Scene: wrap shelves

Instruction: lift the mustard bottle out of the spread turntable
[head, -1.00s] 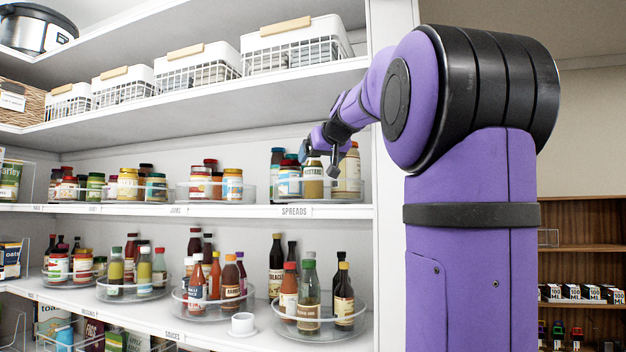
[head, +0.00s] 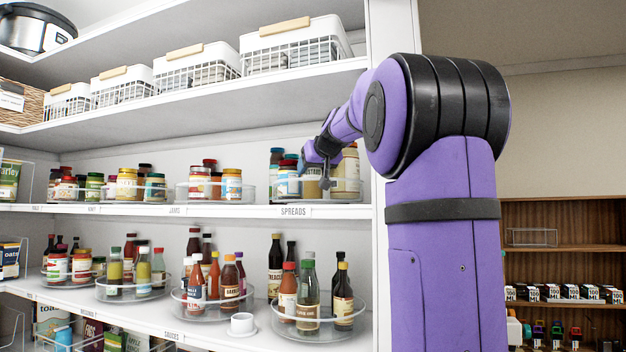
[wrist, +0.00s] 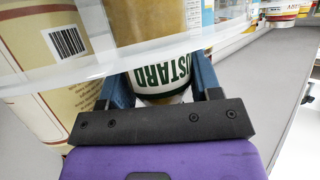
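The mustard bottle (head: 312,188) stands upright at the front of the spread turntable (head: 345,200), a clear round tray on the middle shelf. My gripper (head: 316,172) is at the upper part of the bottle and hides its cap in the head view. In the wrist view the bottle (wrist: 160,80) shows upside down between the two fingers of my gripper (wrist: 162,88), which lie close against both sides of its label. The gripper looks shut on it. The clear rim (wrist: 100,66) crosses in front of the bottle's body.
A large cream-labelled jar (wrist: 35,75) is close beside the bottle, and other jars (head: 287,182) crowd its other side. The white upright (head: 378,190) bounds the shelf at right. The shelf above (head: 230,110) holds baskets.

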